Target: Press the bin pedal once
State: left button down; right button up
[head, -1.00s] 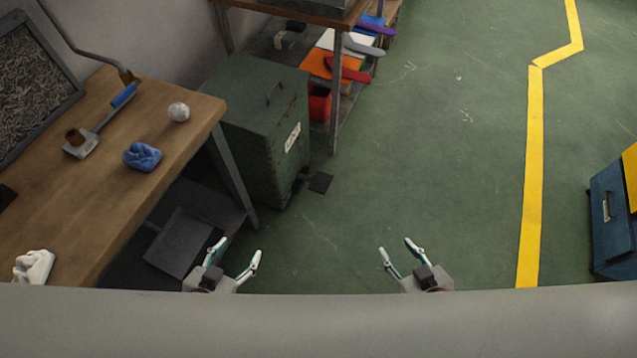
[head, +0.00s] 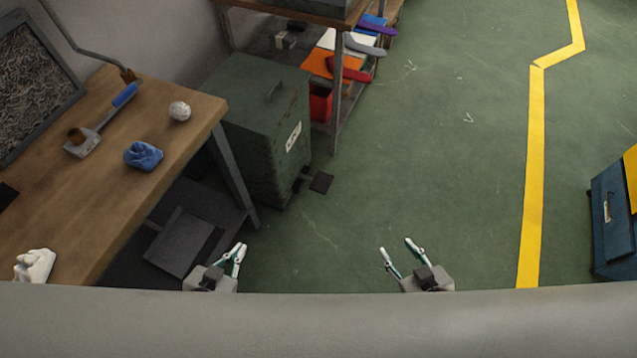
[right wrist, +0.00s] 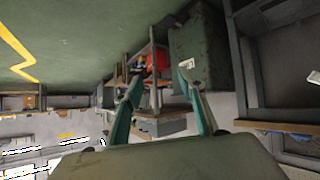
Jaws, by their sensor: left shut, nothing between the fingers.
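The dark green metal bin (head: 258,125) stands on the floor between the workbench and the shelf, lid closed, with a handle on top and a white label on its front. Its black pedal (head: 321,182) sticks out low at the front right, near the floor. The bin also shows in the right wrist view (right wrist: 197,50). My left gripper (head: 239,252) is shut and empty, well in front of the bin and pedal, apart from both. My right gripper (head: 402,247) is open and empty, right of the pedal and nearer to me. Its fingers also show in the right wrist view (right wrist: 160,82).
A wooden workbench (head: 75,215) on the left holds a blue cloth lump (head: 143,155), a white ball (head: 180,111) and a white lump (head: 35,265). A shelf (head: 337,95) stands behind the bin. A blue cabinet (head: 612,215) is at right. The middle green floor is clear.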

aim_at(321, 182)
jog(key=i+l, duration=0.2)
jog(key=l, duration=0.2)
jog(key=i+l, duration=0.25)
jog(key=l, duration=0.15)
jog(key=i+l, duration=0.2)
jog(key=l, duration=0.25)
jog(key=i+l, duration=0.2)
jog(key=l, duration=0.2)
jog(key=z, duration=0.05)
